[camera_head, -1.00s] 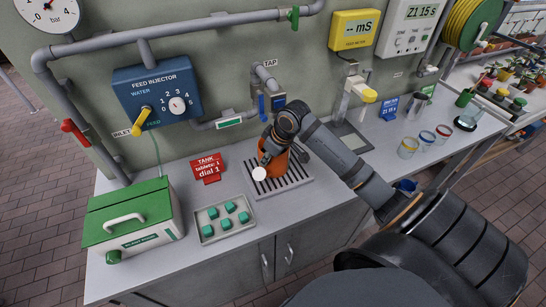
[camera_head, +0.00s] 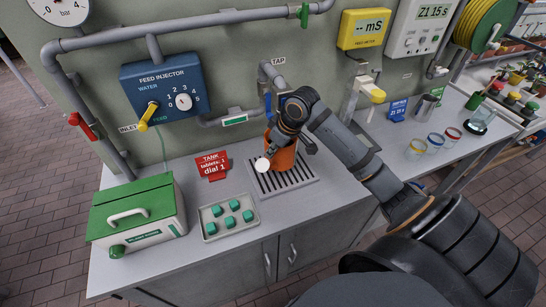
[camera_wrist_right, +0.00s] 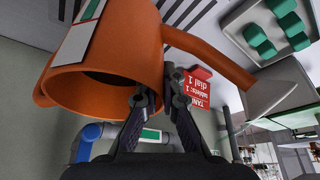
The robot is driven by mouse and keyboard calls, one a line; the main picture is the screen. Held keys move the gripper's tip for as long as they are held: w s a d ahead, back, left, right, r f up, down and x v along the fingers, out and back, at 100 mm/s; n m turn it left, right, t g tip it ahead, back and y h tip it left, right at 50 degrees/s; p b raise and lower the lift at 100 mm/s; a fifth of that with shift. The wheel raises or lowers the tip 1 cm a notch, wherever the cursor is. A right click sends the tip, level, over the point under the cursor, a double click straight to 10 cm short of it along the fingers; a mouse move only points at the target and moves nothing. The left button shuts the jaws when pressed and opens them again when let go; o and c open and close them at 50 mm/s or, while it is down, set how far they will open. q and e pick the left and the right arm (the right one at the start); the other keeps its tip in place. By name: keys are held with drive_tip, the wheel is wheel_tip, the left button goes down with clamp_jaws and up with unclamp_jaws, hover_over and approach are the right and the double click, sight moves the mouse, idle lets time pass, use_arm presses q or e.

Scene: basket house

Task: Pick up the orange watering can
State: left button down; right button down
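The orange watering can (camera_head: 286,159) is over the slatted drain grate (camera_head: 297,182) under the tap. Its pale round spout end (camera_head: 262,164) points toward the front left. My right gripper (camera_head: 275,143) is at the can's upper part, and its arm covers some of the can. In the right wrist view the can (camera_wrist_right: 118,77) fills the upper left, with its open mouth toward the camera and its spout to the right. The right fingers (camera_wrist_right: 160,98) are shut on the can's rim, one on each side of the wall. My left gripper is not in view.
A red tank sign (camera_head: 213,165) and a tray of green tablets (camera_head: 211,231) are left of the grate. A green-lidded box (camera_head: 138,215) is further left. Tap pipes hang close behind the can. Glass jars (camera_head: 416,148) stand at right.

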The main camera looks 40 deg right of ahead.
drive_tip(key=s+a+r, duration=0.1)
drive_tip(key=r, duration=0.1)
drive_tip(key=s+a+r, duration=0.2)
drive_tip(key=r, duration=0.1)
drive_tip(key=shift+s+a+r, duration=0.1)
drive_tip(key=shift+r, duration=0.2)
drive_tip(key=s+a+r, duration=0.2)
drive_tip(key=s+a, duration=0.1)
drive_tip(key=shift+s+a+r+b, duration=0.1)
drive_tip(key=shift+s+b, duration=0.05)
drive_tip(key=shift+b, duration=0.25)
drive_tip(key=s+a+r+p, duration=0.1)
drive_tip(key=s+p, duration=0.1)
drive_tip(key=s+a+r+p, duration=0.1)
drive_tip(key=a+p, duration=0.1)
drive_tip(key=p, duration=0.1)
drive_tip(key=shift+s+a+r, duration=0.15)
drive_tip(key=shift+s, duration=0.2)
